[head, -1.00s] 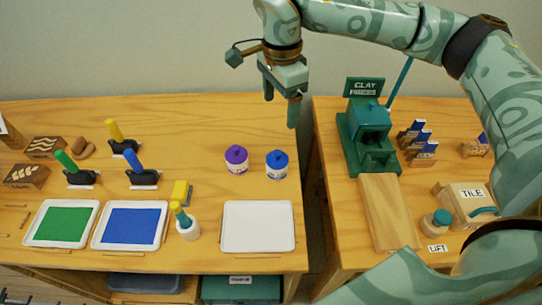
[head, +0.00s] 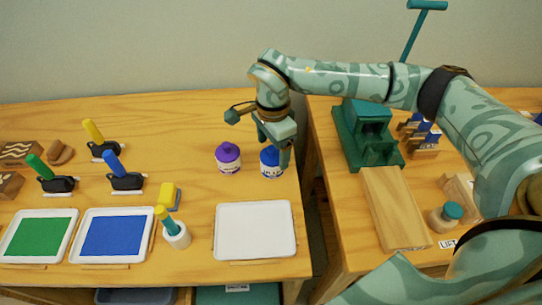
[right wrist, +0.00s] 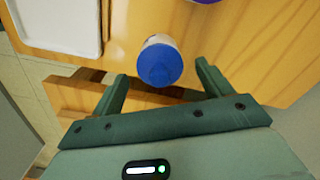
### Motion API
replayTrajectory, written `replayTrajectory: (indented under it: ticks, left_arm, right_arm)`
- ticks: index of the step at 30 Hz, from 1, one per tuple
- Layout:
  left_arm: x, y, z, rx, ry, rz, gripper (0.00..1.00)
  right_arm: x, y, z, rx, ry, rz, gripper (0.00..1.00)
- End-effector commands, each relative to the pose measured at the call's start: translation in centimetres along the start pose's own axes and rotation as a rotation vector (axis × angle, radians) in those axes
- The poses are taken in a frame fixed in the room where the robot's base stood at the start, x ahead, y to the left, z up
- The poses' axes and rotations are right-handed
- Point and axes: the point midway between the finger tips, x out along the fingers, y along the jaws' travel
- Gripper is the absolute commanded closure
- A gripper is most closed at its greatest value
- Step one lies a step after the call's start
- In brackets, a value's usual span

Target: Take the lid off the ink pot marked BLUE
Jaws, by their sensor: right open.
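The ink pot with a blue lid (head: 270,162) stands upright near the right edge of the left table. Its label is too small to read and partly hidden by my gripper. The lid is on, and its round top shows in the right wrist view (right wrist: 160,66). My right gripper (head: 273,148) is open and empty, right at this pot. In the right wrist view the lid lies between and just beyond the two fingertips, with clear gaps on both sides. I cannot tell whether anything touches. My left gripper is not in view.
A purple-lidded pot (head: 228,158) stands close on the left. A white tray (head: 255,230) lies in front, and a white brush cup (head: 177,236) stands to its left. A gap separates this table from the right one, which holds a green clay press (head: 368,138).

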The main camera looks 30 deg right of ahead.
Motion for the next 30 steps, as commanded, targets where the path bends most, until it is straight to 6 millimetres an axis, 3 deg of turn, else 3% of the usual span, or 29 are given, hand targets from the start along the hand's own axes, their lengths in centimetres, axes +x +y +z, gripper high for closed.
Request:
replayTrajectory:
  ticks: [2,8,13,14,25,30]
  left_arm:
    - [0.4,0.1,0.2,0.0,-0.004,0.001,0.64]
    - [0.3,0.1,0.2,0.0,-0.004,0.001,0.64]
    - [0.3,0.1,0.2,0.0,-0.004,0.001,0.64]
    - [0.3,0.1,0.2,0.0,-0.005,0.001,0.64]
    - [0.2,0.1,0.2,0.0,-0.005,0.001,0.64]
    - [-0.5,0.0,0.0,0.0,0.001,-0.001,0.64]
  right_arm:
    - [1.1,0.0,0.0,0.0,0.0,0.001,0.22]
    - [1.0,0.0,0.0,0.0,0.0,-0.003,0.22]
    - [0.9,0.0,0.0,0.0,0.0,-0.002,0.66]
    - [0.9,0.0,0.0,0.0,0.0,-0.002,0.69]
    - [0.8,0.0,0.0,0.001,0.0,-0.003,0.69]
    - [-0.8,-0.1,0.0,0.001,0.0,-0.006,0.69]
